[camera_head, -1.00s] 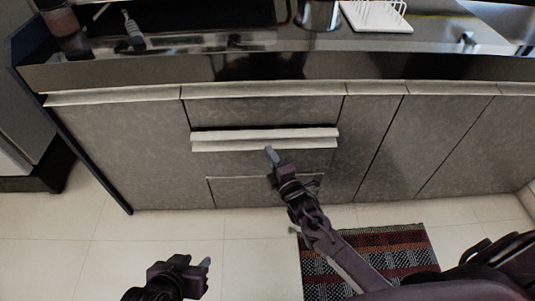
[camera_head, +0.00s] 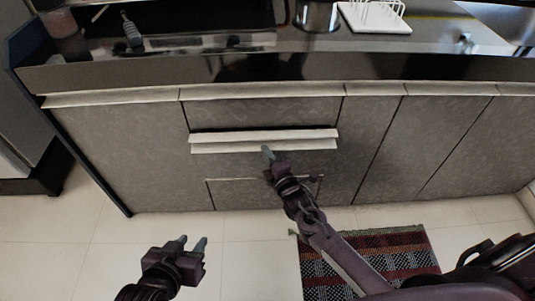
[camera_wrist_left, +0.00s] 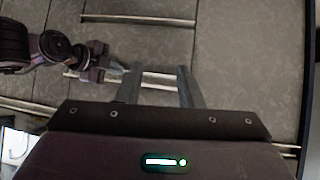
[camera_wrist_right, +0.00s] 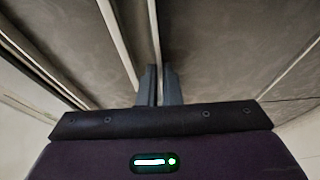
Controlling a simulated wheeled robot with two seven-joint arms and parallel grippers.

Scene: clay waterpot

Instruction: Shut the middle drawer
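The middle drawer has a long pale handle lip (camera_head: 232,146) and stands slightly out from the grey cabinet front, with a dark gap above it. My right gripper (camera_head: 266,150) is at the front of this drawer, just under the handle lip. Its fingers are together with only a sliver between them in the right wrist view (camera_wrist_right: 161,72), and nothing shows held. I cannot tell whether the fingertips touch the drawer. My left gripper (camera_head: 191,243) is open and empty over the floor, away from the cabinet, and its spread fingers show in the left wrist view (camera_wrist_left: 158,72).
The upper drawer (camera_head: 265,111) and lower drawer (camera_head: 240,190) look closed. Cabinet doors (camera_head: 460,150) flank them on the right. A striped rug (camera_head: 400,245) lies below my right arm. A white rack (camera_head: 375,17) stands on the counter. Tiled floor at left is clear.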

